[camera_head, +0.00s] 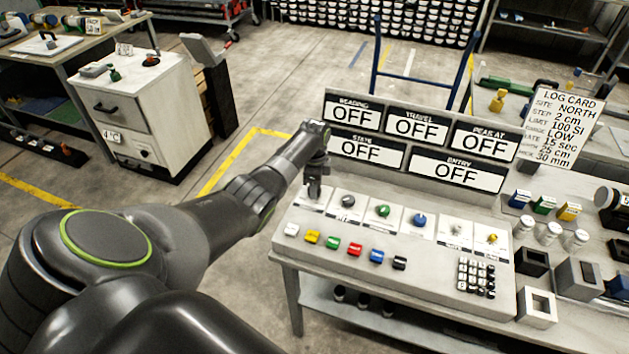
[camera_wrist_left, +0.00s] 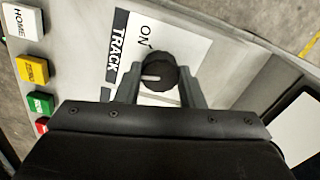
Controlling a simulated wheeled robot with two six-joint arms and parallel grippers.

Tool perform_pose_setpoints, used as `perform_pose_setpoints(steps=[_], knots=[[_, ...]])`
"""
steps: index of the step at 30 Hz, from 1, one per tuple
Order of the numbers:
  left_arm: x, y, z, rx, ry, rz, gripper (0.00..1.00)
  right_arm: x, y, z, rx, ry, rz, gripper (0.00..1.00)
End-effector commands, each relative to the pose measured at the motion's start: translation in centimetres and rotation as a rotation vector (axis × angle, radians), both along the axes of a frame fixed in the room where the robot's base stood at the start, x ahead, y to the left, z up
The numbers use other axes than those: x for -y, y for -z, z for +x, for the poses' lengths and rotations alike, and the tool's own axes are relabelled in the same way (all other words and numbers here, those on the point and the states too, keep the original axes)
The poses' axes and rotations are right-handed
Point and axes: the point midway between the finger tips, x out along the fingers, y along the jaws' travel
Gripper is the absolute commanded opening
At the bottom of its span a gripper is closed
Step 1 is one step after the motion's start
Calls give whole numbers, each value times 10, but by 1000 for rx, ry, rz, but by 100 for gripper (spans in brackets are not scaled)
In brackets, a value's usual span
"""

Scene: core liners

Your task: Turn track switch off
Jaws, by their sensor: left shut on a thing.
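The track switch is a round black knob (camera_wrist_left: 158,72) on a white label plate in the left wrist view. Its white pointer line points left in that view, toward the word TRACK. The word ON with a small tick stands above the knob; any OFF mark there is hidden by my gripper. My left gripper (camera_wrist_left: 160,88) has one finger on each side of the knob and is shut on it. In the head view my left gripper (camera_head: 314,190) reaches down at the console's left end and hides the knob. My right gripper is not in view.
The grey console (camera_head: 450,285) carries more knobs, such as a green one (camera_head: 383,211) and a blue one (camera_head: 420,219), right of my gripper. Coloured buttons (camera_head: 333,243) line its front. Several display panels (camera_head: 366,150) behind read OFF. A keypad (camera_head: 477,277) is at the right.

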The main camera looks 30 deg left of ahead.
Motion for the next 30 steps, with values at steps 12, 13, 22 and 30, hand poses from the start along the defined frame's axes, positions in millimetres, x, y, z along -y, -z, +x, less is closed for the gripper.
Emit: perform_pose_setpoints(steps=[12,13,22,30], knots=[[-1,-2,0,1,-359,2,12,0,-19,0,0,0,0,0],[-1,-2,0,1,-379,2,12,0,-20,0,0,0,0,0],[-1,-1,1,2,-523,3,12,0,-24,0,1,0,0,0],[-1,-1,1,2,-569,2,12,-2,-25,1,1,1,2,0]])
